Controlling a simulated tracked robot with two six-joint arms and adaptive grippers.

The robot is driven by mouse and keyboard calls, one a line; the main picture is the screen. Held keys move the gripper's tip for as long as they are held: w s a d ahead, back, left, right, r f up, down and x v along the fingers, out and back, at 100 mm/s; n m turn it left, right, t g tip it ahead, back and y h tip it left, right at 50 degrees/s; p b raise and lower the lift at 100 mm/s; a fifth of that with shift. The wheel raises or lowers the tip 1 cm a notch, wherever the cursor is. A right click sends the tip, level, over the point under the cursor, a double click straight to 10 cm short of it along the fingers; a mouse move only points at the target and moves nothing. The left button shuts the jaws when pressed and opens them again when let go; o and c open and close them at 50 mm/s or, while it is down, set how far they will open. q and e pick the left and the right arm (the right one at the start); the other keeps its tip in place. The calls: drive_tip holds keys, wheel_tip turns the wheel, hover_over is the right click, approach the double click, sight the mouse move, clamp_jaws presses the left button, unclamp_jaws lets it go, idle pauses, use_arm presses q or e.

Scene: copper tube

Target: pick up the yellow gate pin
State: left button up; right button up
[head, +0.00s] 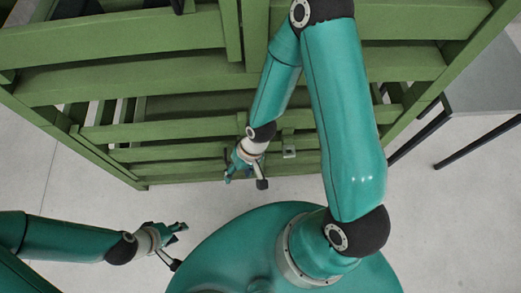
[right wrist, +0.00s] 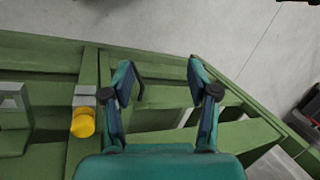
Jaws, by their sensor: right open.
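The yellow gate pin (right wrist: 82,122) shows in the right wrist view at the left, as a round yellow knob below a grey metal bracket (right wrist: 84,96) on a green upright. I cannot make the pin out in the head view. My right gripper (right wrist: 164,75) is open and empty, with its fingers to the right of the pin and apart from it. In the head view my right gripper (head: 235,172) is by the green slats. My left gripper (head: 181,233) looks open and empty at the lower left, away from the slats.
The green slatted gate (head: 120,85) fills the upper head view. A dark hooked piece (right wrist: 139,78) shows beside the left finger in the right wrist view. Another grey bracket (right wrist: 12,101) is at the far left there. A grey table (head: 488,80) stands at right. The pale floor (head: 80,205) is clear.

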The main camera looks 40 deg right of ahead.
drive_tip(key=w+d+h+b, duration=0.1)
drive_tip(key=d+b, duration=0.1)
drive_tip(key=d, duration=0.1)
drive_tip(key=w+d+r+h+b, duration=0.1)
drive_tip(key=w+d+b, duration=0.1)
drive_tip(key=d+b, duration=0.1)
drive_tip(key=w+d+r+m+h+b, duration=0.1)
drive_tip(key=w+d+h+b, duration=0.1)
drive_tip(key=d+b, duration=0.1)
drive_tip(key=shift+w+d, duration=0.25)
drive_tip(key=shift+d, duration=0.75)
drive_tip(key=shift+s+d+f+b, duration=0.1)
drive_tip(key=shift+f+b, duration=0.3)
drive_tip(key=shift+f, duration=1.2)
drive_tip(key=shift+d+f+b, duration=0.1)
drive_tip(key=shift+f+b, duration=0.25)
drive_tip(key=shift+f, duration=1.25)
use_arm(q)
wheel_tip(320, 180, down, 12)
drive_tip(key=shift+r, duration=0.15)
use_arm(e)
clamp_jaws()
use_arm(q)
drive_tip(key=shift+r, duration=0.1)
use_arm(e)
drive_tip(key=shift+r, duration=0.2)
